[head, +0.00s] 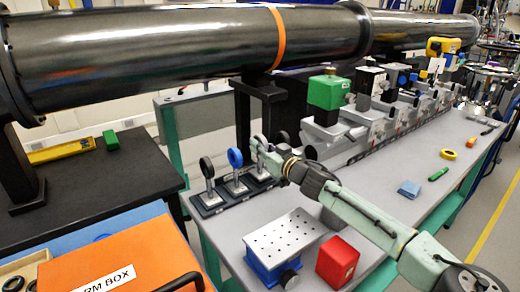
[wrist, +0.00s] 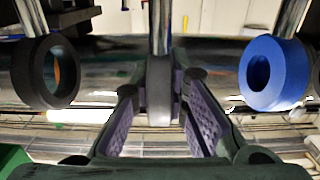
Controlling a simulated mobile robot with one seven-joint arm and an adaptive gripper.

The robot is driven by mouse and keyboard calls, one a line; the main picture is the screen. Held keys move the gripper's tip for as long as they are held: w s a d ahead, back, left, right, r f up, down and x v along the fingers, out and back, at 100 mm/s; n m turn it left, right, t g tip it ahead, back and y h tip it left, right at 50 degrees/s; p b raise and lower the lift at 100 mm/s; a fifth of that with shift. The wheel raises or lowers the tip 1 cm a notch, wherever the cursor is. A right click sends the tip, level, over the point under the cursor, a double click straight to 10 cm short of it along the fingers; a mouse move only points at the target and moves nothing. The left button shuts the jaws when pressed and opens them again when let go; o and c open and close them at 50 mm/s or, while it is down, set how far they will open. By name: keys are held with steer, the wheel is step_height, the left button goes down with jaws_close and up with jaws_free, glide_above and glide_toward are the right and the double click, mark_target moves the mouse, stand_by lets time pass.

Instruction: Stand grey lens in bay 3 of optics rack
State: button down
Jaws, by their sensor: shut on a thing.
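The optics rack (head: 212,208) is a dark row of bays on the grey bench, with lenses on upright posts. My gripper (head: 262,148) is over the rack, just right of the blue lens (head: 235,158). In the wrist view its two padded fingers (wrist: 160,105) are shut on the grey lens (wrist: 160,90), seen edge-on, with its post running to the top of that picture. A black lens (wrist: 45,72) and the blue lens (wrist: 272,73) flank it, apart from the fingers. The grey lens is mostly hidden in the head view. I cannot tell whether its foot is seated in the bay.
Another black lens (head: 206,168) stands at the rack's near left end. A large dark beam pipe (head: 180,45) runs above and behind. A perforated block (head: 283,240), a red box (head: 337,262) and a green-topped stage (head: 329,92) are nearby.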

steer(key=shift+f, duration=0.6)
steer(key=c, duration=1.6)
jaws_free()
steer(key=shift+f, duration=0.15)
steer(key=shift+o, duration=0.2)
steer(key=b+v, duration=0.3)
steer(key=v, duration=0.9)
